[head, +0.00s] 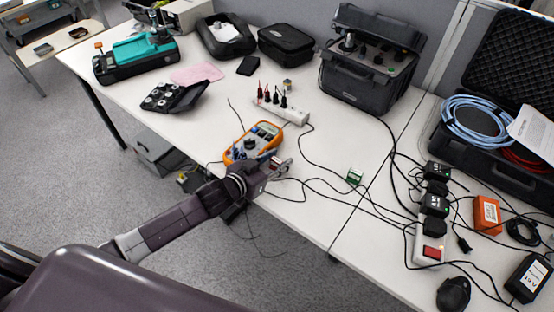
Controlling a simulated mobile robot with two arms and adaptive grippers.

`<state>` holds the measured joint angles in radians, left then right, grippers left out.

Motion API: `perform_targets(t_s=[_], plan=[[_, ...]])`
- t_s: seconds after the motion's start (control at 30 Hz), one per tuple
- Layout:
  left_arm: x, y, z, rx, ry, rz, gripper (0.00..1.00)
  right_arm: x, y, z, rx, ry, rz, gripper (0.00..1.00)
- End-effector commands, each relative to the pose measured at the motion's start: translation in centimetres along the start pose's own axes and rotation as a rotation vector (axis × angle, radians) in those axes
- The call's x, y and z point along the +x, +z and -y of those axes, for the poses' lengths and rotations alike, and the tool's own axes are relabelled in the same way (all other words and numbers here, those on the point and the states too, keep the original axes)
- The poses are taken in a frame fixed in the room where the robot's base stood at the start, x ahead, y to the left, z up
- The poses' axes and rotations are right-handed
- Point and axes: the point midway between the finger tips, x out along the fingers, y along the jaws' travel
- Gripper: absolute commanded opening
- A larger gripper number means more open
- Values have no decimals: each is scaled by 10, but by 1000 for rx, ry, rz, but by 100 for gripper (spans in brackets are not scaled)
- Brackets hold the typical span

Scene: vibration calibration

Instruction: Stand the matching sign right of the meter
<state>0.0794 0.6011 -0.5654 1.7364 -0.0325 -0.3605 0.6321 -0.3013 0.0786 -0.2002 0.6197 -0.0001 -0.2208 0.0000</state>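The orange meter (253,142), with a dark dial and blue parts, lies near the front edge of the white table. My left gripper (284,167) is just right of and in front of the meter, at the table's front edge. Its fingers are small in view, and I cannot tell whether they are open or shut. A small reddish-brown patch shows by the fingers, too small to identify. A small green and white block (354,177), possibly a sign, stands on the table further right; its markings are unreadable. My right gripper is not in view.
Black cables run across the table right of the meter. A white strip with red and black plugs (283,107) lies behind it. A black-cased instrument (369,66) stands at the back. Power adapters (436,188) and an orange box (487,215) are at the right.

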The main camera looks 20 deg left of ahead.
Motion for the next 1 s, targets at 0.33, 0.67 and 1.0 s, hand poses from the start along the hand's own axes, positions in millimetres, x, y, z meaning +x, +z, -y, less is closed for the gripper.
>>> perform_targets(t_s=[0.33,0.67,1.0], plan=[[-32,-2,0,0,1,3,35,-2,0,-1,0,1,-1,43],[-90,-1,0,-1,0,3,35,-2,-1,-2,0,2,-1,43],[-119,-3,0,0,-1,0,35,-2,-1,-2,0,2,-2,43]])
